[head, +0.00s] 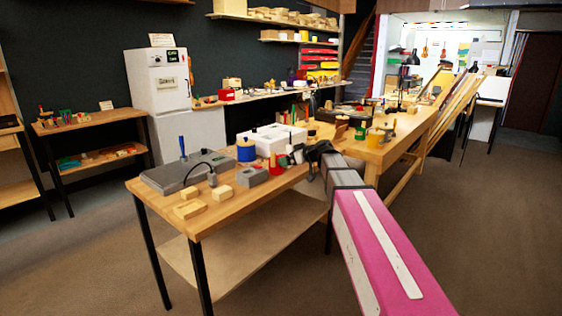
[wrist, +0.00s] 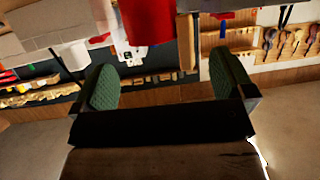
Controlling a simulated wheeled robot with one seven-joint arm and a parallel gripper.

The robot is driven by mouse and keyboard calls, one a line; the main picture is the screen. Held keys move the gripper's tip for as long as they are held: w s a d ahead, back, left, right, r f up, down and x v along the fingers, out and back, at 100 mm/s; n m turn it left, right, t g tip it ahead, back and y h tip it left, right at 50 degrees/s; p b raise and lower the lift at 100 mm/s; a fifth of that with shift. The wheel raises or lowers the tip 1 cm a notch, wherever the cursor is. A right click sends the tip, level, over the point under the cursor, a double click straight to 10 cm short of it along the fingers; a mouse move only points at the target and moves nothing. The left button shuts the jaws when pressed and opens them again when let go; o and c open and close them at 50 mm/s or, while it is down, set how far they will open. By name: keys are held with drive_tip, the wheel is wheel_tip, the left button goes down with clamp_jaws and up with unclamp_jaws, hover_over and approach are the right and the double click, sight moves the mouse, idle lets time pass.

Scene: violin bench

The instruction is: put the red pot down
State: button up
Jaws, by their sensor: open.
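The red pot (head: 276,162) shows in the head view as a small red shape. It appears to stand on the near wooden table (head: 235,203), right of a grey block. In the wrist view a large red body, likely the pot (wrist: 150,20), is at the top edge, partly cut off. It lies beyond the fingertips, between their lines. My gripper (wrist: 162,82) is open, its two green-padded fingers wide apart with nothing between the pads. In the head view my gripper (head: 307,153) is just right of the pot, its fingers hard to make out.
Left of the pot are a grey block (head: 252,176), pale wooden blocks (head: 190,209) and a flat grey case (head: 178,175). Behind are a blue pot (head: 246,153) and a white box (head: 272,138). The front right of the tabletop is bare.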

drive_tip(key=v, duration=0.5)
